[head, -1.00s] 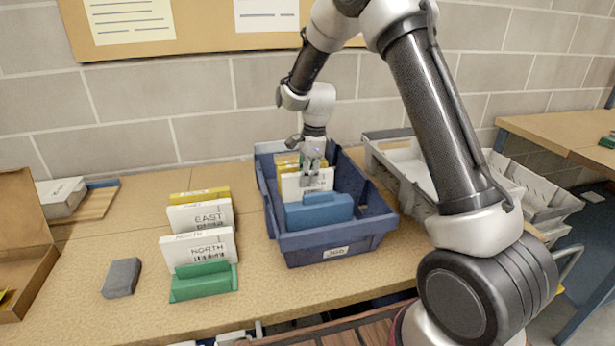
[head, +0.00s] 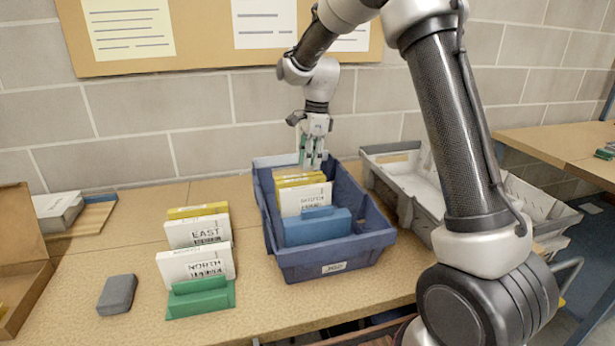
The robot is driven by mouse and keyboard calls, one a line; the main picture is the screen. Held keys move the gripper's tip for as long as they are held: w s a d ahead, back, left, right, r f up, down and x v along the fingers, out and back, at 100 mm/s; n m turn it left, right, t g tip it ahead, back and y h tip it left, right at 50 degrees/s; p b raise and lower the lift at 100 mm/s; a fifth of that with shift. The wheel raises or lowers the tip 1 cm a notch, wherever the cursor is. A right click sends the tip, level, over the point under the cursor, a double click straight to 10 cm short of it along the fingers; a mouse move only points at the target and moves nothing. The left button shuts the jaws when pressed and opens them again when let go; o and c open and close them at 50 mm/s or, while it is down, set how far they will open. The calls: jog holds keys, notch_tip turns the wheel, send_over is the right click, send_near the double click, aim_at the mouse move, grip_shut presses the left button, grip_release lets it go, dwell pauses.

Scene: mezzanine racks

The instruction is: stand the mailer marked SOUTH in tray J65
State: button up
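A blue tray (head: 330,257) stands on the bench, with a small white front label that is too blurred to read surely. Inside it, a white mailer (head: 303,203) stands on edge, leaning slightly back, its print too blurred to read. Yellow mailers (head: 300,178) stand behind it and a blue block (head: 318,229) sits in front. My gripper (head: 313,164) is above the tray's back end, behind the mailers and apart from them. Its greenish fingers are spread with nothing seen between them. No mailer readable as SOUTH shows.
Left of the tray, white mailers marked EAST (head: 198,232) and NORTH (head: 195,264) stand behind a green block (head: 200,300), with a yellow one behind. A grey block (head: 117,294) lies further left. Grey trays (head: 407,190) stand close on the right.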

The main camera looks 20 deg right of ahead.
jog(key=s+d+r+n+t, duration=0.1)
jog(key=s+d+r+n, duration=0.3)
jog(key=s+r, duration=0.4)
jog(key=s+d+r+n+t, duration=0.1)
jog(key=s+d+r+n, duration=0.4)
jog(key=s, duration=0.4)
jog(key=s+d+n+t, duration=0.1)
jog(key=s+n, duration=0.3)
jog(key=s, duration=0.5)
jog(key=s+d+f+n+t+h, duration=0.1)
jog(key=s+d+n, duration=0.2)
jog(key=s, duration=0.6)
jog(key=shift+d+f+n, duration=0.2)
jog(key=shift+d+n, duration=0.15)
jog(key=shift+n, duration=0.65)
